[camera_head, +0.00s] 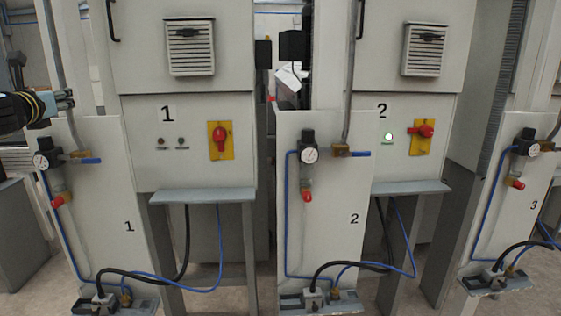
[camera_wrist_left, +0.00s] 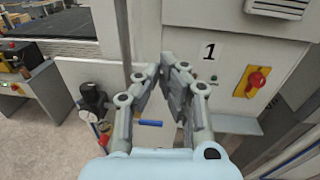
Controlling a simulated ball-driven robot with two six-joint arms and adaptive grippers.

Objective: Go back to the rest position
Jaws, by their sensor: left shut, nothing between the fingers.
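My left gripper (camera_head: 66,100) is at the left edge of the head view, in front of the left side of cabinet 1 (camera_head: 183,135). It is shut and empty, and touches nothing that I can see. In the left wrist view its fingers (camera_wrist_left: 176,62) come together at the tips, with the label 1 and the red knob to their right. The red rotary switch (camera_head: 220,140) on cabinet 1 points up and down on its yellow plate. The red switch (camera_head: 424,131) on cabinet 2 lies sideways. My right gripper is not in view.
Panel 1 (camera_head: 100,190) and panel 2 (camera_head: 335,180) carry gauges, blue-handled valves and hoses. A gauge (camera_head: 41,160) and blue valve handle (camera_head: 90,160) sit just below my left gripper. Grey ledges (camera_head: 203,195) jut out under the cabinets. A third panel (camera_head: 520,215) stands at right.

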